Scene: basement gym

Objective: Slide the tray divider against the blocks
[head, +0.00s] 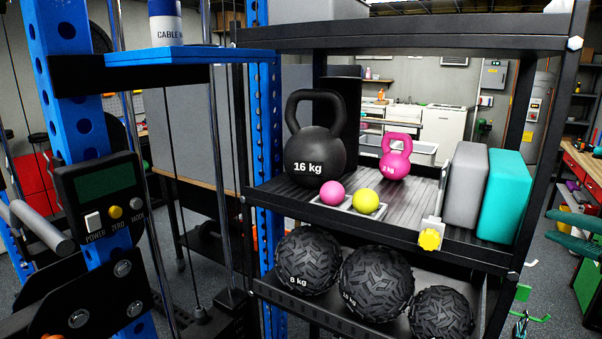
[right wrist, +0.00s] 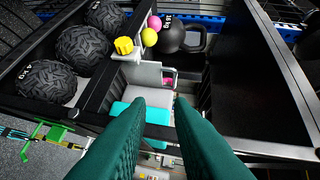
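The tray divider (head: 433,222) is a pale upright plate with a yellow knob (head: 429,239) at the front edge of the upper shelf tray (head: 395,222). In the right wrist view the divider (right wrist: 146,74) lies beyond my fingertips. A grey block (head: 465,186) and a teal block (head: 505,195) stand upright side by side to its right, with a gap between divider and grey block. My right gripper (head: 560,229) is at the right edge of the head view, right of the blocks; its green fingers are spread and empty in the wrist view (right wrist: 160,103). My left gripper is out of view.
Left of the divider are a black 16 kg kettlebell (head: 313,155), a pink kettlebell (head: 396,160), a pink ball (head: 332,193) and a yellow-green ball (head: 366,201). Textured black balls (head: 376,285) fill the lower shelf. A black rack post (head: 573,70) rises at the right.

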